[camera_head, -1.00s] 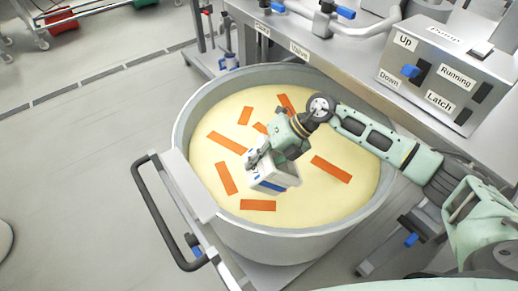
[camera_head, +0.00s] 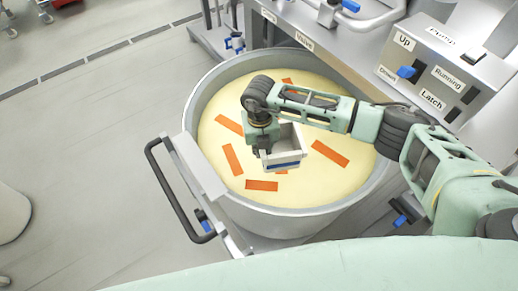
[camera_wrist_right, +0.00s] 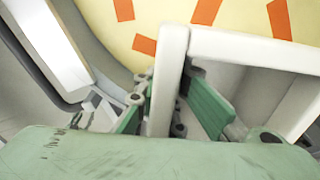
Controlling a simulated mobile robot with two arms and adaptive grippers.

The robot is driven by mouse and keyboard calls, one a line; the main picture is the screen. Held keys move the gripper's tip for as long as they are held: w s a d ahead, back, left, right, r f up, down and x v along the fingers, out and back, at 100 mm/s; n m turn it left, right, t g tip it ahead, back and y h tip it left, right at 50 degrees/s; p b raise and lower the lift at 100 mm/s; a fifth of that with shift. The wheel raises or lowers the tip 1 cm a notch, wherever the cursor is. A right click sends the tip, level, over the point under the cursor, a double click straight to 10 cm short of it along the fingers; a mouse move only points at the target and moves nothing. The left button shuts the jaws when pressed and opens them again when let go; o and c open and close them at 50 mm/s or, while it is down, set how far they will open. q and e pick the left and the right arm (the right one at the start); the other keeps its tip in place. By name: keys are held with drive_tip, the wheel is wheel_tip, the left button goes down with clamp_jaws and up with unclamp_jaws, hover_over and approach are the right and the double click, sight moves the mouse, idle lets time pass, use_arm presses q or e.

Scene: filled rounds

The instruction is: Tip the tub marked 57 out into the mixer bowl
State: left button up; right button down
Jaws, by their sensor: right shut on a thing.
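The tub (camera_head: 284,160) is a small white box with a blue stripe, held over the mixer bowl (camera_head: 283,224). Its number cannot be read here. In the head view I see into its open top, and its inside looks empty and pale. My right gripper (camera_head: 263,151) is shut on one side wall of the tub. The right wrist view shows that wall (camera_wrist_right: 168,75) between the green fingers (camera_wrist_right: 165,100). The wide grey bowl holds a pale yellow filling with several orange strips lying on it. My left gripper is not in view.
A control box (camera_head: 430,75) with Up, Down, Running and Latch labels stands on the bench at the right. A black handle (camera_head: 168,200) juts out at the bowl's left. Pipework (camera_head: 335,12) lies behind the bowl.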

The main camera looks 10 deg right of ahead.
drive_tip(key=shift+d, duration=0.1)
wheel_tip(320, 180, up, 5)
drive_tip(key=p, duration=0.3)
drive_tip(key=shift+f, duration=0.2)
drive_tip(key=shift+r+p, duration=0.5)
drive_tip(key=shift+r, duration=0.75)
